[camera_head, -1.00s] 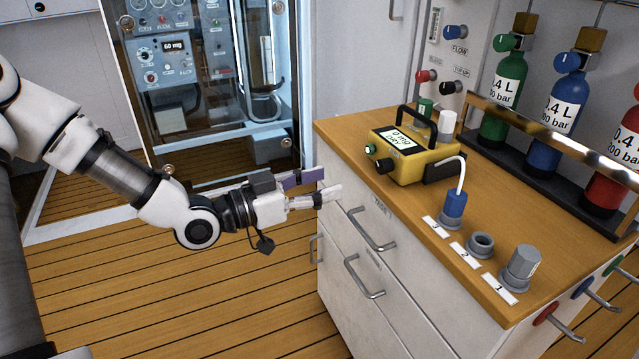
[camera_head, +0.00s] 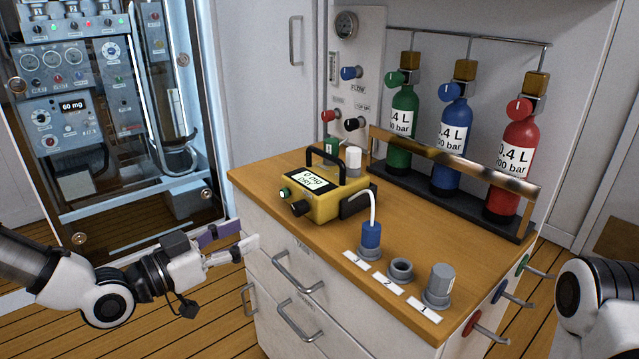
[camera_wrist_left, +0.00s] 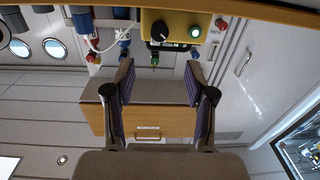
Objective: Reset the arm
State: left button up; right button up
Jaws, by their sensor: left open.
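My left gripper (camera_head: 236,243) comes in from the left in the head view, at the near left side of the white cabinet (camera_head: 262,283). Its jaws are open, with nothing between them. In the left wrist view the two fingers (camera_wrist_left: 158,85) stand apart, and the view looks upside down, with the yellow device showing beyond them. Part of my right arm (camera_head: 600,300) shows at the lower right edge of the head view; its gripper is out of view.
On the wooden top (camera_head: 300,235) stand a yellow meter (camera_head: 330,200), a blue plug (camera_head: 371,236) in socket 3, an empty socket 2 (camera_head: 401,268) and a grey cap (camera_head: 440,284) at 1. Green (camera_head: 402,125), blue (camera_head: 452,140) and red bottles (camera_head: 513,165) stand behind. Drawer handles protrude.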

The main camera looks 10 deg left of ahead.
pick_arm(q)
jog(key=s+d+f+g+y, duration=0.1)
jog(key=s+d+f+g, duration=0.15)
jog(key=f, duration=0.65)
jog(key=s+d+f+g+y, duration=0.1)
jog(key=s+f+g, duration=0.2)
jog(key=f, duration=0.6)
jog(key=s+d+f+g+y, duration=0.1)
jog(key=s+f+g+y, duration=0.15)
jog(key=f, duration=0.65)
jog(key=s+a+f+n+g+y, duration=0.3)
jog(key=s+f+n, duration=0.1)
jog(key=s+f, duration=0.4)
jog(key=s+a+f+n+g+y, duration=0.2)
jog(key=s+f+n+g+y, duration=0.15)
jog(key=s+f, duration=0.5)
notch_tip(320, 180, up, 25)
jog(key=s+p, duration=0.1)
jog(key=p, duration=2.2)
jog(key=shift+s+m, duration=0.1)
jog(key=shift+m, duration=0.15)
